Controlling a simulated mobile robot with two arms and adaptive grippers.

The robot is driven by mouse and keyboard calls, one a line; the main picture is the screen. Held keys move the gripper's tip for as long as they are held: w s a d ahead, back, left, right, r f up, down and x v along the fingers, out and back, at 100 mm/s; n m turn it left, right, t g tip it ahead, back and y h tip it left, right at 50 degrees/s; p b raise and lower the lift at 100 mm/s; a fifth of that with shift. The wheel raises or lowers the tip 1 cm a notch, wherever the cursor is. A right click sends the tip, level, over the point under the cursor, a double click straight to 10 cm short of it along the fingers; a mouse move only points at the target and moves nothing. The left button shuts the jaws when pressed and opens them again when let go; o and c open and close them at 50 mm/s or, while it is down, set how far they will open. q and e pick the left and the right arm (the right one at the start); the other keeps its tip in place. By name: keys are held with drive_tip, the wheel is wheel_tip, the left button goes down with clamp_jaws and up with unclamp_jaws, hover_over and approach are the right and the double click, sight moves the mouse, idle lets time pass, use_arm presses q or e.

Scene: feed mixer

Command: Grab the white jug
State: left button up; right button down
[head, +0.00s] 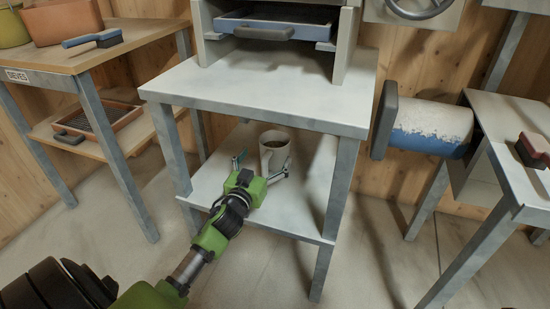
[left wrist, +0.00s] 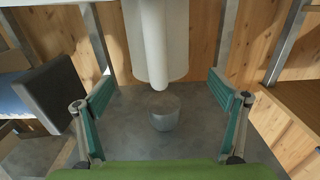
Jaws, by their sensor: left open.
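The white jug (head: 275,157) stands upright on the lower shelf (head: 300,215) of the grey stand. Its open top faces up and its inside looks greyish. My left gripper (head: 262,166) is open, with one finger on each side of the jug's near side in the head view. In the left wrist view the pale jug (left wrist: 178,45) shows at the top middle, between the spread green fingers of my left gripper (left wrist: 162,112). Nothing is clamped between them. Whether a finger touches the jug cannot be told. My right gripper is out of view.
A sieve table (head: 60,60) stands at left and a blue-white drum (head: 430,125) at right. The lower shelf around the jug is clear.

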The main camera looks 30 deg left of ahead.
sight(274, 143)
use_arm(q)
drive_tip(key=b+x, duration=0.2)
drive_tip(key=x, duration=0.5)
drive_tip(key=shift+w+a+f, duration=0.1)
drive_tip(key=shift+w, duration=0.3)
drive_tip(key=c, duration=1.6)
